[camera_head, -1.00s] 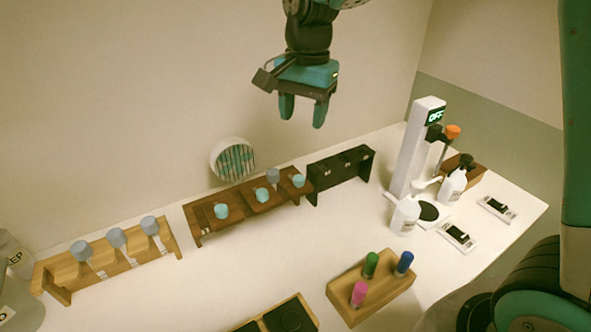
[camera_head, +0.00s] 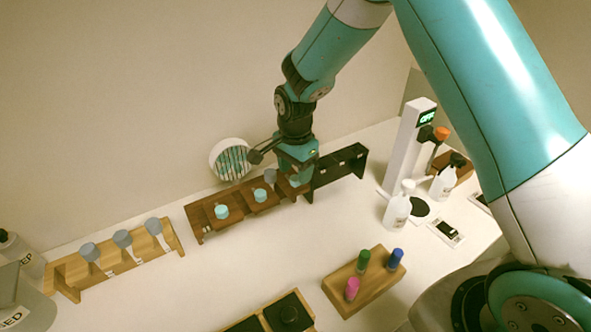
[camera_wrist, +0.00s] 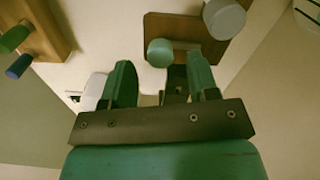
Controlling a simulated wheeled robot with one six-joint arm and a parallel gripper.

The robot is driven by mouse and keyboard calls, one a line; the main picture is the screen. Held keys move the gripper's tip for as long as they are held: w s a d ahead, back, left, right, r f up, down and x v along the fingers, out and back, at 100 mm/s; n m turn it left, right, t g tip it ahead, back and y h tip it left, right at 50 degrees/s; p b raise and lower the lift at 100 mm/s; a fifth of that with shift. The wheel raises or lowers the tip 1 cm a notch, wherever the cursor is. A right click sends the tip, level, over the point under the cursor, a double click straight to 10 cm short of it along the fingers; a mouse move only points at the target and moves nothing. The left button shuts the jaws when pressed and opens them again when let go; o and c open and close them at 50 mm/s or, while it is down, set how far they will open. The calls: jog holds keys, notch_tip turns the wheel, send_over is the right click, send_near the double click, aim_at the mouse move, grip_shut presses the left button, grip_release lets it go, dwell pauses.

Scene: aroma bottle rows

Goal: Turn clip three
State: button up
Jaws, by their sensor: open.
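A dark brown rack (camera_head: 240,207) stands along the back of the table. Two teal caps stand on it, a left one (camera_head: 221,211) and a middle one (camera_head: 260,195), and a grey cap (camera_head: 270,175) sits behind. My gripper (camera_head: 297,184) is over the rack's right end, pointing down, and hides most of what stands there. In the wrist view my gripper (camera_wrist: 160,64) is open, with a teal cap (camera_wrist: 160,53) showing between and just past its fingertips. The grey cap (camera_wrist: 225,18) is right of it. Contact cannot be told.
A black rack (camera_head: 338,170) adjoins on the right. A light wood rack (camera_head: 120,255) with grey caps is at left. A wood block (camera_head: 362,280) with coloured pens stands in front. A white dispenser (camera_head: 408,150) and bottles (camera_head: 397,210) stand right. The table's middle is clear.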

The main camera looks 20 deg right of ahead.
jog(key=shift+f, duration=1.05)
jog(key=c, duration=0.9)
